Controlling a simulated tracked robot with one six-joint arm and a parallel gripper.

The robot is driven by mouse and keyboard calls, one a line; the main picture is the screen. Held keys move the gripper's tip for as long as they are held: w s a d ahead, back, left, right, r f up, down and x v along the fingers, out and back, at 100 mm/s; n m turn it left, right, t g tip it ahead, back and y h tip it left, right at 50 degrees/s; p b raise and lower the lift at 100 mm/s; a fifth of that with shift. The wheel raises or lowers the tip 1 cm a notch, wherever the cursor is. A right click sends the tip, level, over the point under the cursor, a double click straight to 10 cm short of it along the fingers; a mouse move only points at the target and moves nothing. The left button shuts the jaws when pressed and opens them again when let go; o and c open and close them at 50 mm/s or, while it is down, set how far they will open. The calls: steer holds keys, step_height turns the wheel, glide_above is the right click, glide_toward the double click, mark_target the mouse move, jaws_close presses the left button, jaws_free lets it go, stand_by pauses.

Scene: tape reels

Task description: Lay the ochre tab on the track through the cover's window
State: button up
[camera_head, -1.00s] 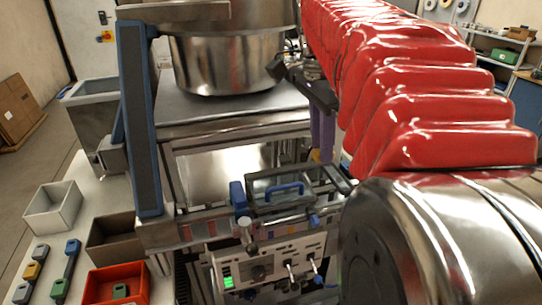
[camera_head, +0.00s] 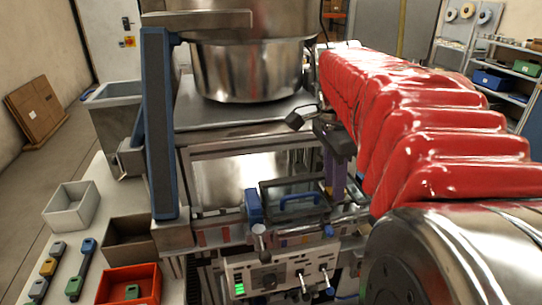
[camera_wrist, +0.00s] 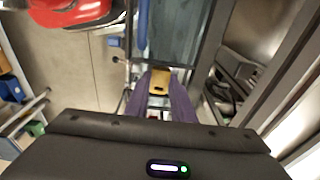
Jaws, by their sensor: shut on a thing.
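My gripper (camera_head: 334,178) hangs with its purple fingers pointing down, beside the right end of the cover. In the wrist view its fingers (camera_wrist: 160,98) are shut on the ochre tab (camera_wrist: 159,80), which shows between the tips. In the head view only a sliver of the tab (camera_head: 329,191) shows. The clear cover (camera_head: 275,211) with a blue handle (camera_head: 299,198) is shut over the machine's front. In the wrist view the cover's pane (camera_wrist: 178,30) lies just beyond the tab. I cannot make out the window's edges or the track under it.
A steel pot (camera_head: 247,72) stands behind on the machine top. A control panel (camera_head: 275,272) with levers sits below the cover. At left are a red-orange bin (camera_head: 108,287), a grey bin (camera_head: 72,208), a brown bin (camera_head: 128,240) and several coloured tabs.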

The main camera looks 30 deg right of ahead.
mark_target(328, 191)
steer(key=shift+f, duration=0.6)
stand_by(0.3)
steer(key=o, duration=1)
steer(key=shift+r, duration=0.15)
steer(key=r, duration=0.4)
steer(key=a+r, duration=0.1)
steer(key=r, duration=0.8)
steer(key=shift+w+a, duration=0.15)
steer(key=shift+w, duration=0.05)
